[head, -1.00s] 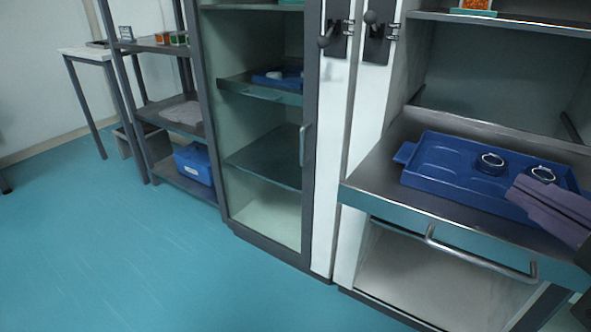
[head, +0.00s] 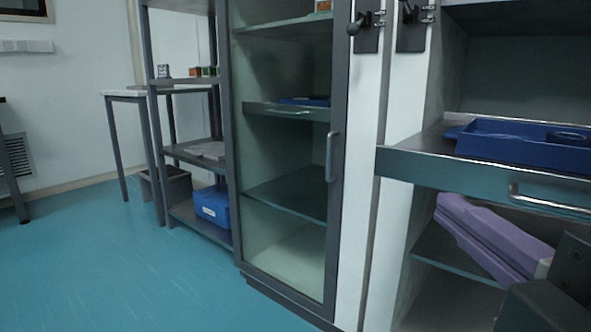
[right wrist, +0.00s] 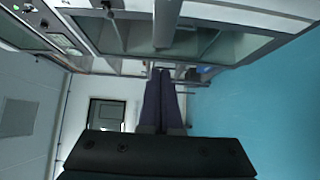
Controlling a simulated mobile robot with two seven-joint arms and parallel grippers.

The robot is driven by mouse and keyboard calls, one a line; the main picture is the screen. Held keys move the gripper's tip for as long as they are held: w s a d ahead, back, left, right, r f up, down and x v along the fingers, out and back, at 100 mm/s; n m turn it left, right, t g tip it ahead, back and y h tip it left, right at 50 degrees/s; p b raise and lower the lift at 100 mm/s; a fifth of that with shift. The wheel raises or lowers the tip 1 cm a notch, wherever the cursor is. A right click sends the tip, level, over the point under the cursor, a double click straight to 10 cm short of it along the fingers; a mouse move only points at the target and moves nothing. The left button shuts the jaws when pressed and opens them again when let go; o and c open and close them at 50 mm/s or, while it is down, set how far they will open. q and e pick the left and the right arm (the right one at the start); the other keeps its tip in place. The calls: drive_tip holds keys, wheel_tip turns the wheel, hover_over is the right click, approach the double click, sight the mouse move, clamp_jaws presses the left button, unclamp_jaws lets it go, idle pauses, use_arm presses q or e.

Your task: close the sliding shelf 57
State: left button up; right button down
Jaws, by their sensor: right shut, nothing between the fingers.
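The sliding shelf (head: 455,172) is a grey metal drawer-like shelf at the right of the head view, standing out in front of its cabinet. A silver bar handle (head: 548,203) is on its front face. A blue tray (head: 500,148) lies on it. My right gripper (head: 447,208), with purple fingers, shows below the shelf's front edge and left of the handle. It is shut with nothing between the fingers; no contact with the shelf can be made out. The closed fingers also show in the right wrist view (right wrist: 160,78). My left gripper is not in view.
A glass-door cabinet (head: 285,200) with a vertical handle (head: 330,157) stands left of the shelf. Further left are an open rack (head: 190,152) with a blue box (head: 212,205) and a small table (head: 125,94). The turquoise floor (head: 110,270) in front is clear.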

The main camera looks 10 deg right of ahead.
approach(410, 165)
drive_tip(key=w+a, duration=0.3)
drive_tip(key=w+d, duration=0.2)
drive_tip(key=shift+w+d+b, duration=0.2)
drive_tip(key=shift+d+b, duration=0.1)
drive_tip(key=shift+b, duration=0.05)
drive_tip(key=shift+w+d, duration=0.25)
drive_tip(key=shift+d, duration=0.1)
